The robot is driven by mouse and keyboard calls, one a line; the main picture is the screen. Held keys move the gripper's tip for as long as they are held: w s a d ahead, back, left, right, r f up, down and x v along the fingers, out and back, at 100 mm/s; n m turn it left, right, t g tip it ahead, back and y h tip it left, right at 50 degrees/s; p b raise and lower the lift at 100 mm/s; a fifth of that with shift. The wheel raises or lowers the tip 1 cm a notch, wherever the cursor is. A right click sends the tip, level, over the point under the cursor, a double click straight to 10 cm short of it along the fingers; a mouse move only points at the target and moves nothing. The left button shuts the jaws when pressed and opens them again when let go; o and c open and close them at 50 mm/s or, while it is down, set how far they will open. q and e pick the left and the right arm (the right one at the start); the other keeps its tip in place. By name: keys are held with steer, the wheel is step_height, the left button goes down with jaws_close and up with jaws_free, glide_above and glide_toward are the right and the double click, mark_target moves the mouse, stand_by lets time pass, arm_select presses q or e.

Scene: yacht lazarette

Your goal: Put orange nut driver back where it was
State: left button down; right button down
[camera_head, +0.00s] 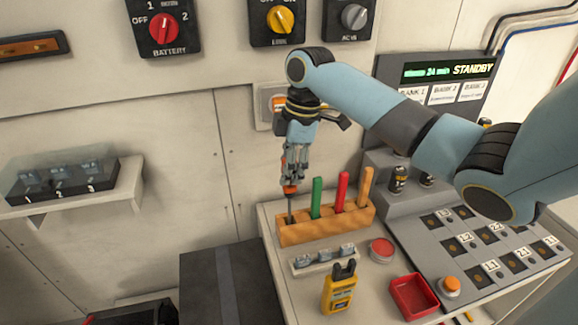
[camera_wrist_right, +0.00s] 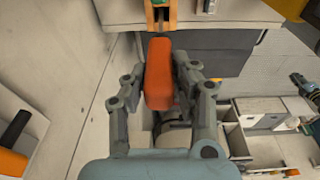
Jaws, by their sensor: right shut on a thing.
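The orange nut driver (camera_head: 290,189) hangs upright in my right gripper (camera_head: 293,172), handle up and dark shaft down. Its orange handle (camera_wrist_right: 158,75) also shows between the fingers of my right gripper (camera_wrist_right: 157,88) in the wrist view. The shaft meets the left end of the wooden rack (camera_head: 325,229) in the head view. I cannot tell whether its tip is inside a hole or just over it. The rack holds a green handle (camera_head: 317,198), a red handle (camera_head: 341,191) and a light orange handle (camera_head: 366,187). My left gripper is out of view.
In front of the rack are a small strip of clear parts (camera_head: 325,257), a yellow meter (camera_head: 340,291), a red button (camera_head: 381,250) and a red tray (camera_head: 413,297). A numbered switch panel (camera_head: 485,250) lies right. The wall stands close behind.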

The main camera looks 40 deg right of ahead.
steer(key=shift+f, duration=0.3)
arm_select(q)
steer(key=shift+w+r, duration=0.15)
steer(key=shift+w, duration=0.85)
arm_select(e)
steer(key=c, duration=1.3)
jaws_free()
steer(key=shift+o, duration=1.1)
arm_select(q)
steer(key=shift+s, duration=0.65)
arm_select(e)
steer(key=shift+s, duration=0.1)
arm_select(q)
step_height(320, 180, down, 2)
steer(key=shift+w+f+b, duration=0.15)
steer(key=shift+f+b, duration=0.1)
steer(key=shift+b, duration=1)
arm_select(e)
steer(key=r, duration=0.4)
steer(key=d+r, duration=0.1)
steer(key=r, duration=0.3)
steer(key=s+r, duration=0.1)
steer(key=r, duration=0.3)
steer(key=shift+d, duration=0.3)
steer(key=shift+f, duration=0.1)
